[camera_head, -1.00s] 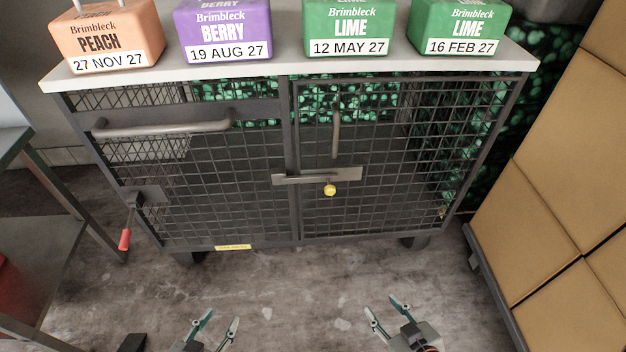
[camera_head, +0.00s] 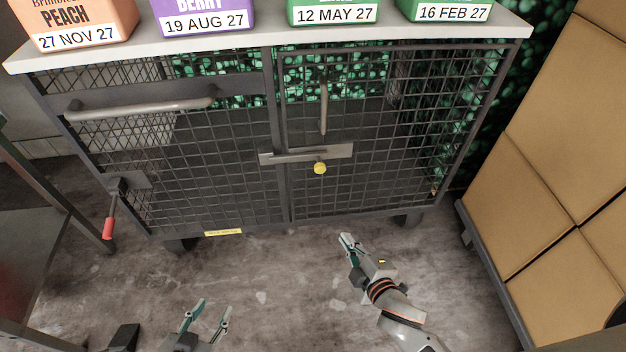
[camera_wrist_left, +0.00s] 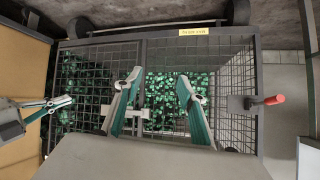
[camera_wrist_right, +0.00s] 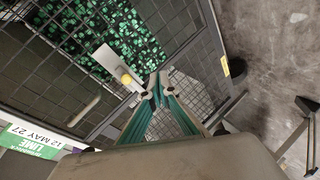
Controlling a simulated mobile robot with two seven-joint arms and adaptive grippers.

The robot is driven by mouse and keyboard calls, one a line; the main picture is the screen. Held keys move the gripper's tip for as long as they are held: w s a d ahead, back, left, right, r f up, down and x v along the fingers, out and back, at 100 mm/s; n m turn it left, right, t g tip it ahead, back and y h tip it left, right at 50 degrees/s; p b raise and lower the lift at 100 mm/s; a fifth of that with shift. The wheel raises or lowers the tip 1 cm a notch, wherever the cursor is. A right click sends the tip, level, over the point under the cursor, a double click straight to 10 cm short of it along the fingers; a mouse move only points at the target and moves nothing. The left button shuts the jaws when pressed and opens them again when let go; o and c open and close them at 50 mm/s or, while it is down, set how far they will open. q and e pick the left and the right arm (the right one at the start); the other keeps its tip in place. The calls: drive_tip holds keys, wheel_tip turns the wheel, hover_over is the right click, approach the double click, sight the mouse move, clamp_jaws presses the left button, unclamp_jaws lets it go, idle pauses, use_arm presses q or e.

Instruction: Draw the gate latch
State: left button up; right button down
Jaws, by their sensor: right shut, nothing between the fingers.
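The gate latch (camera_head: 305,154) is a flat grey metal bar across the meeting of the cage's two mesh front panels, with a yellow knob (camera_head: 320,168) hanging at its lower edge. The knob also shows in the right wrist view (camera_wrist_right: 126,79). My right gripper (camera_head: 346,239) is shut and empty, below and a little right of the knob in the head view, apart from it. My left gripper (camera_head: 213,306) is open and empty, low over the floor in front of the cage. It shows open in the left wrist view (camera_wrist_left: 160,84).
A red-handled lever (camera_head: 108,228) hangs at the cage's left side, and a bar handle (camera_head: 140,106) crosses the left panel. Labelled tubs such as a purple one (camera_head: 205,18) stand on top. Stacked cartons (camera_head: 555,150) bound the right.

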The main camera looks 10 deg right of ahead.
drive_tip(key=w+a+r+n+t+y+b, duration=0.1)
drive_tip(key=w+a+r+n+t+b, duration=0.1)
drive_tip(key=w+a+n, duration=0.5)
drive_tip(key=w+r+n, duration=0.1)
drive_tip(key=w+n, duration=0.1)
drive_tip(key=n, duration=0.2)
drive_tip(key=shift+w+r+y, duration=0.4)
